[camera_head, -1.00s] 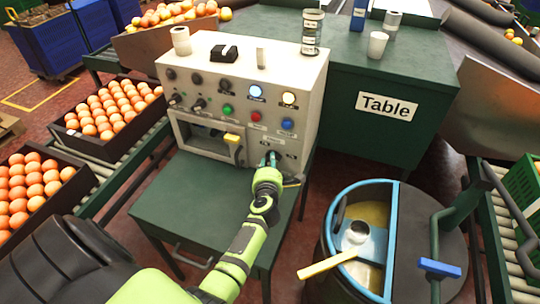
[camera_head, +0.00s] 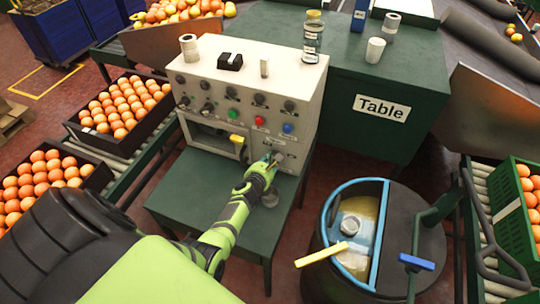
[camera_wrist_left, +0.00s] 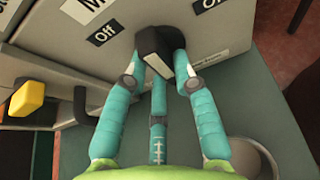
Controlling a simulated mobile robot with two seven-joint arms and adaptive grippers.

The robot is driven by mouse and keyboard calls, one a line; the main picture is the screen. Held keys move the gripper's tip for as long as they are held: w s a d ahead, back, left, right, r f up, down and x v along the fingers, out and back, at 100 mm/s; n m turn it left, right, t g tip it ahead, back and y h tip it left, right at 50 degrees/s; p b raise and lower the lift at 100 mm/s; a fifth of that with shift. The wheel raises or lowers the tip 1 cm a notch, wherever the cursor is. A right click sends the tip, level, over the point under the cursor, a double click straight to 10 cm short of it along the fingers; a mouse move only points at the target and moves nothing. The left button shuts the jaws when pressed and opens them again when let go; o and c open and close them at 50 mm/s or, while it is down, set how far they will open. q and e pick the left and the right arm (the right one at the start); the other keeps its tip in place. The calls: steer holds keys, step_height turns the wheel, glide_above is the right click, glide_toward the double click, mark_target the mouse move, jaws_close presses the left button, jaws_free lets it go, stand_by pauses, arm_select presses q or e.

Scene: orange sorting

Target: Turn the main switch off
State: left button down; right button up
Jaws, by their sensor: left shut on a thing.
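The main switch is a black rotary knob (camera_wrist_left: 152,40) low on the right of the white control box (camera_head: 300,75). In the left wrist view an "Off" label (camera_wrist_left: 104,33) is left of the knob and an "On" label (camera_wrist_left: 208,4) is up to its right. My left gripper (camera_head: 268,163) is shut on the knob, its teal fingers around it; it also fills the left wrist view (camera_wrist_left: 160,60). In the head view the gripper hides most of the knob. The upper lamps (camera_head: 289,106) on the box are dark. My right gripper is not in view.
A yellow handle (camera_head: 237,140) sticks out left of the switch. A jar (camera_head: 312,40) and rolls stand on and behind the box. A blue-rimmed drum (camera_head: 328,215) stands to the right. Crates of oranges (camera_head: 120,148) flank the left side.

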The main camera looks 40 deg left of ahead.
arm_select(q)
steer(key=shift+n, duration=0.3)
stand_by(0.4)
steer(key=c, duration=1)
jaws_free()
steer(key=v, duration=1.2)
steer(key=shift+a+f, duration=0.1)
steer(key=shift+a, duration=0.05)
